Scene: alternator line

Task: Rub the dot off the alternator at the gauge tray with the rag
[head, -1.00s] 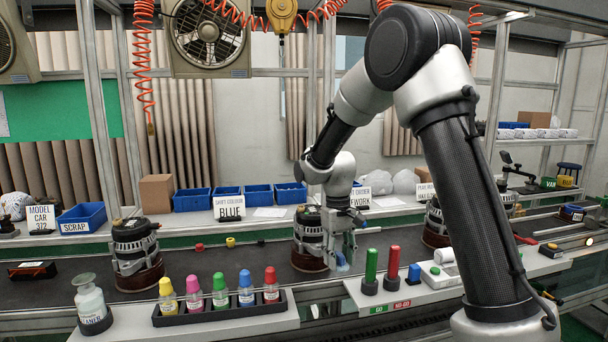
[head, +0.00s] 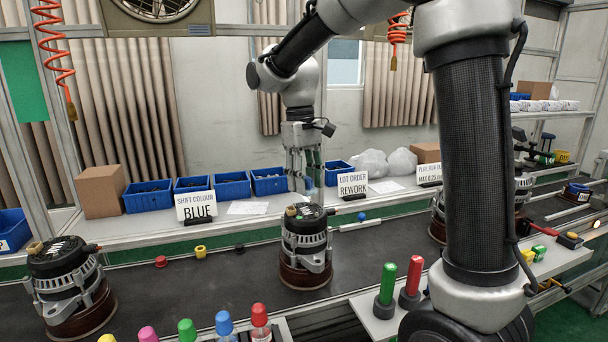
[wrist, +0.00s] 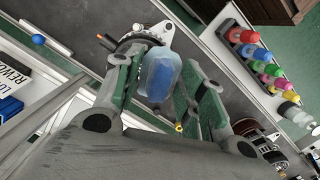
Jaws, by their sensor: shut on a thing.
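My gripper (head: 304,184) is raised behind and above the middle alternator (head: 305,238), apart from it. It is shut on a pale blue rag, which shows between the fingers in the wrist view (wrist: 160,76). This alternator stands on a brown round base on the dark conveyor, behind the gauge tray (head: 371,322) with its green gauge (head: 387,283) and red gauge (head: 413,275). In the wrist view, the alternator (wrist: 152,32) is partly hidden behind the rag and fingers.
A second alternator (head: 66,280) stands on the belt at left. Another (head: 437,220) is partly behind my arm. Coloured marker bottles (head: 225,324) line the front edge. Blue bins (head: 231,185) and a REWORK sign (head: 352,184) stand on the back shelf. A small blue ball (head: 362,216) lies near the belt's far edge.

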